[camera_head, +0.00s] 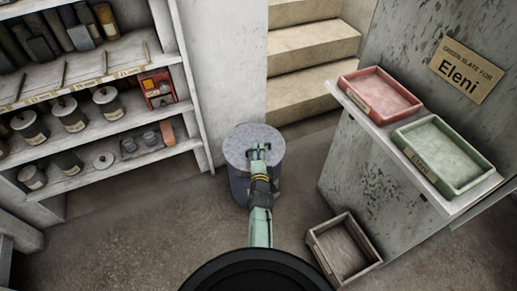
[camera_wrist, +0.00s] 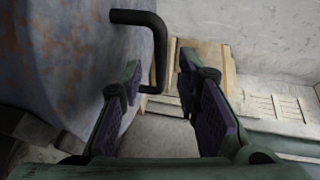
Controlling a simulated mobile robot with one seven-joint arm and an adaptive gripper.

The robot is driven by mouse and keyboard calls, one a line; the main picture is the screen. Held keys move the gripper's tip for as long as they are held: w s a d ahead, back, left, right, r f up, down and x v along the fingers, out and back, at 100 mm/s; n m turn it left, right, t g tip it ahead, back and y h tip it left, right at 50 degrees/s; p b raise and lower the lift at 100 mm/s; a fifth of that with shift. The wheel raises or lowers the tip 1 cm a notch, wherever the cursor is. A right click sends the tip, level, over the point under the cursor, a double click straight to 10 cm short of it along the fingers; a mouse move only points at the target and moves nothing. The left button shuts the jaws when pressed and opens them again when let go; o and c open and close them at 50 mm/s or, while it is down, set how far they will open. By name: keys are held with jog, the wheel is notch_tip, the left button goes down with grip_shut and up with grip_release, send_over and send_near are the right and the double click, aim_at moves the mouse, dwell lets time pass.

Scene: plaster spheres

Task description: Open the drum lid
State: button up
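The grey-blue drum (camera_head: 238,184) stands on the floor in the middle of the head view, with its round speckled lid (camera_head: 235,143) on top. My gripper (camera_head: 261,147) is over the lid and hides part of it. In the wrist view a worn, rust-spotted surface (camera_wrist: 65,65) of the drum fills the left side. A black bent handle (camera_wrist: 158,45) stands out from it. My gripper (camera_wrist: 160,72) is open, and the handle's bar shows between its two fingers, close to the left fingertip. I cannot tell whether they touch.
Shelves with jars (camera_head: 70,114) and books stand at the left. Steps (camera_head: 312,45) rise behind the drum. At the right, a ledge holds a red tray (camera_head: 381,94) and a green tray (camera_head: 441,154). A wooden crate (camera_head: 343,248) sits on the floor below.

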jog(key=shift+w+f+b, duration=0.2)
jog(key=shift+w+b, duration=0.1)
jog(key=shift+w, duration=0.6)
jog(key=shift+w+f+b, duration=0.15)
jog(key=shift+w+b, duration=0.1)
jog(key=shift+w, duration=0.6)
jog(key=shift+c, duration=0.6)
grip_shut()
